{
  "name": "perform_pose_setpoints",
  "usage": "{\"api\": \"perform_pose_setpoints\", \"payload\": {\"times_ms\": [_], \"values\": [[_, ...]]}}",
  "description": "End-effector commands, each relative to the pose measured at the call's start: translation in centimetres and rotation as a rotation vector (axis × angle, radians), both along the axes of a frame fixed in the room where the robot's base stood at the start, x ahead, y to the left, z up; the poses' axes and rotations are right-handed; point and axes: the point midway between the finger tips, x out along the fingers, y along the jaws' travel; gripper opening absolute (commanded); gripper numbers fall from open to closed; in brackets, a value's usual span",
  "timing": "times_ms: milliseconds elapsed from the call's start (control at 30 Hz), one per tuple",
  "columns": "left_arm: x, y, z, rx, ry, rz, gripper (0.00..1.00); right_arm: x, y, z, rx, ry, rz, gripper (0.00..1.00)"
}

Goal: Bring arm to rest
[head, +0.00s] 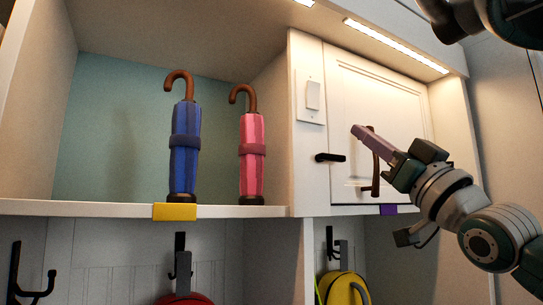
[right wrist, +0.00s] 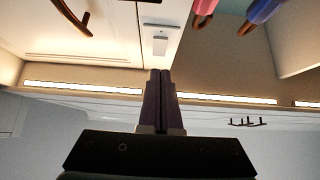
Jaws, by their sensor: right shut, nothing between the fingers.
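My right gripper (head: 358,131) is shut and empty, in front of the white cabinet door (head: 350,90) at the right of the head view. Its arm comes in from the right edge. In the right wrist view its two purple fingers (right wrist: 160,75) lie together with nothing between them. The brown door handle (head: 376,170) is partly behind the fingers in the head view. In the right wrist view the handle (right wrist: 72,18) is apart from the fingers, at upper left. My left gripper is not in view.
A blue umbrella (head: 185,150) and a pink umbrella (head: 252,155) stand on the shelf (head: 90,208) left of the cabinet. Black hooks (head: 180,258) are below. A red bag (head: 183,298) and a yellow bag (head: 343,288) hang there. A light switch (head: 312,95) is on the panel.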

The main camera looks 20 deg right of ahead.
Motion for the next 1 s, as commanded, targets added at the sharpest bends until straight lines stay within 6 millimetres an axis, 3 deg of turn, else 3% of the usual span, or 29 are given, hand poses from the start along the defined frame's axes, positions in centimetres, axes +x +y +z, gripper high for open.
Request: {"api": "perform_pose_setpoints", "payload": {"times_ms": [400,533,667,767,800,867,1000], "values": [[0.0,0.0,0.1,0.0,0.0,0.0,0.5,0.0,0.0,0.0,0.0,0.001,0.0,0.0],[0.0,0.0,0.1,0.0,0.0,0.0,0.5,0.6,0.8,-2.0,-0.002,0.071,-0.001,0.0],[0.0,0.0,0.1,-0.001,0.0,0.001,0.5,1.8,3.1,-8.8,-0.02,0.308,-0.01,0.0],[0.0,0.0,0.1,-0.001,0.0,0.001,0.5,1.3,5.7,-16.6,-0.049,0.573,-0.019,0.0],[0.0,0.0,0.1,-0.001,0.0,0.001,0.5,0.5,6.7,-19.8,-0.065,0.684,-0.023,0.0],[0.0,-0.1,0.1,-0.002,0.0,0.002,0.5,-1.2,8.0,-24.3,-0.088,0.847,-0.027,0.0],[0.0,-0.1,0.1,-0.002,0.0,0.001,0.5,-7.6,10.8,-33.6,-0.15,1.226,-0.027,0.0]]}}
